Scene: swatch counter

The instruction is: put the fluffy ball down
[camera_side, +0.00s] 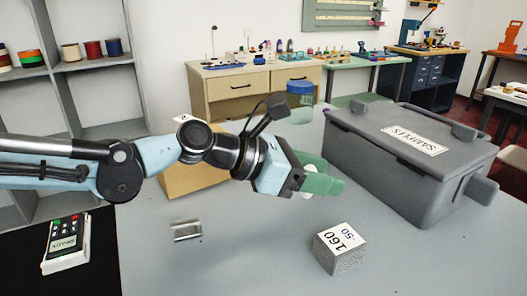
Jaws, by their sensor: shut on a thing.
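My gripper (322,180) has green fingers and reaches in from the left, above the middle of the grey counter (250,262). It is shut on a whitish ball (313,167), which I take to be the fluffy ball. The fingers hide most of the ball, and only small pale parts show above and below the near finger. Its fluffy texture is too small to make out. The ball appears to be held above the counter, though its exact height is hard to tell.
A grey lidded case labelled SAMPLES (372,155) stands right of my gripper. A blue-lidded jar (300,104) and cardboard box (190,180) stand behind. A metal bracket (186,231) and keypad device (68,245) lie left.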

